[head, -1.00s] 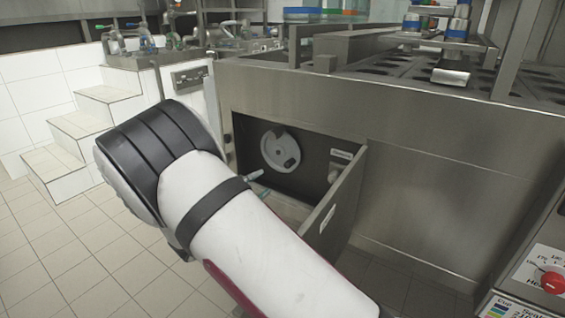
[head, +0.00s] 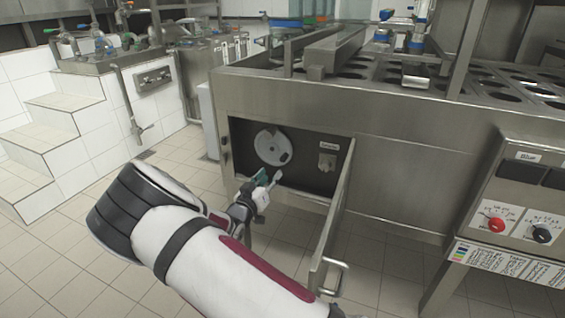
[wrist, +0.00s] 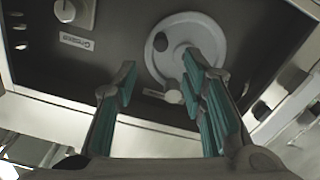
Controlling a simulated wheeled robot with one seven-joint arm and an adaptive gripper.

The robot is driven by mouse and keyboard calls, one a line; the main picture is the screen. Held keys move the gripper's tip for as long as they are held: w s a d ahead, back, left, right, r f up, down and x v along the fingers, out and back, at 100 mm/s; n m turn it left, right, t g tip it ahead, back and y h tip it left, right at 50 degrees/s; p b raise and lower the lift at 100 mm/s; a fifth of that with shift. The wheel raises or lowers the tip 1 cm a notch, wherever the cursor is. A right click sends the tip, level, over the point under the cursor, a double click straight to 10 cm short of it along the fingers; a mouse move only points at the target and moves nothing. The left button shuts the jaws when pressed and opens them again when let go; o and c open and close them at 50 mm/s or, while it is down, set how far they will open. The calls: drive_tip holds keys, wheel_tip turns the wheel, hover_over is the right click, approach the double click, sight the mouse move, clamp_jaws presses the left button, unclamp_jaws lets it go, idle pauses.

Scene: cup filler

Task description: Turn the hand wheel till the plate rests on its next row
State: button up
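The hand wheel (head: 272,147) is a pale grey disc on the dark panel inside the open compartment of the steel machine. It has a dark round spot near its rim, and it also shows in the wrist view (wrist: 205,38). My gripper (head: 268,180) is in front of the compartment, below the wheel. In the wrist view my gripper (wrist: 160,66) has its green-padded fingers spread, with nothing between them. The right finger overlaps the wheel's lower part in the picture; I see no clear contact. The machine's top (head: 392,90) has rows of round holes; I cannot tell the plate's position.
The compartment door (head: 338,212) stands open on the right, with a bar handle low down. A small knob (head: 326,161) sits right of the wheel. A control panel (head: 515,215) with red and black dials is at the far right. The tiled floor (head: 60,270) at left is free.

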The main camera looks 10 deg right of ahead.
sight(282, 160)
drive_tip(key=b+x, duration=0.2)
drive_tip(key=x, duration=0.8)
drive_tip(key=shift+w+d, duration=0.2)
drive_tip(key=shift+w, duration=0.15)
clamp_jaws()
